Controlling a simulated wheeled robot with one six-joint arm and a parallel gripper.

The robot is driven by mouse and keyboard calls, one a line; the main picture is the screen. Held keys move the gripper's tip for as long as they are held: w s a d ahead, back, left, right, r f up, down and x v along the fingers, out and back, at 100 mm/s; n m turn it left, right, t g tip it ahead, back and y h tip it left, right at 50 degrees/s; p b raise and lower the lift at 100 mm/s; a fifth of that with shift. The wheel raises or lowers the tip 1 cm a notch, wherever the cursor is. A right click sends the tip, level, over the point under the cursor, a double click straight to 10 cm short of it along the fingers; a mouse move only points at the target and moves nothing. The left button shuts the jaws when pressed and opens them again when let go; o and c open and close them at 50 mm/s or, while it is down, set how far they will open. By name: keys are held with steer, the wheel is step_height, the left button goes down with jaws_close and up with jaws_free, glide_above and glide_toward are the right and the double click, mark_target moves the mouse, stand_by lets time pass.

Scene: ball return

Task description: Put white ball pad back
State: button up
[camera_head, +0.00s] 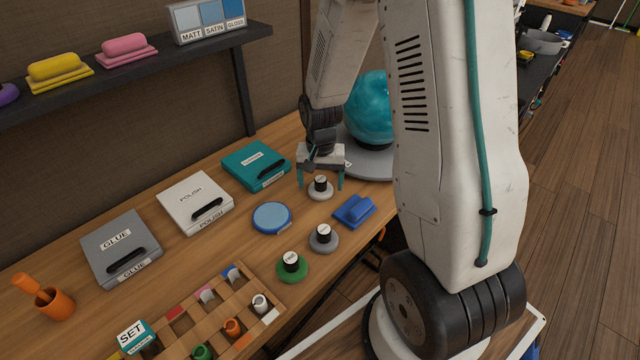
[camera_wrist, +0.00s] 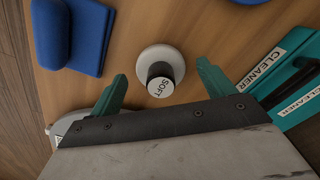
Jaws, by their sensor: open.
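The white pad (camera_head: 320,193) is a round disc with a black knob, flat on the wooden table. In the wrist view the white pad (camera_wrist: 153,55) shows the label SOFT on its knob. My gripper (camera_head: 320,182) is directly over it, fingers pointing down. In the wrist view my gripper (camera_wrist: 162,75) is open, with one teal finger on each side of the knob. A gap shows on both sides. A grey pad (camera_head: 324,238) and a green pad (camera_head: 292,267) with similar knobs stand nearer the front. A flat blue disc (camera_head: 272,217) lies to their left.
A teal ball (camera_head: 370,108) sits on a grey base behind my arm. A blue block (camera_head: 354,210) lies at the table's front edge. Teal CLEANER (camera_head: 257,165), white POLISH (camera_head: 195,202) and grey GLUE (camera_head: 120,248) boxes line the back. A wooden rack (camera_head: 215,312) stands front left.

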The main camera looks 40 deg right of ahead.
mark_target(321, 180)
step_height(321, 180, up, 11)
steer(key=s+a+r+n, duration=0.3)
steer(key=s+a+r, duration=0.2)
steer(key=s+r, duration=0.4)
steer(key=s+a+r+n, duration=0.2)
steer(key=s+r, duration=0.1)
steer(key=s, duration=0.3)
steer(key=s+a+r+n+t, duration=0.1)
steer(key=s+a+r+n, duration=0.1)
steer(key=s, duration=0.5)
steer(key=shift+s+a+r+n, duration=0.3)
steer(key=shift+a+r+n, duration=0.15)
steer(key=shift+r, duration=0.45)
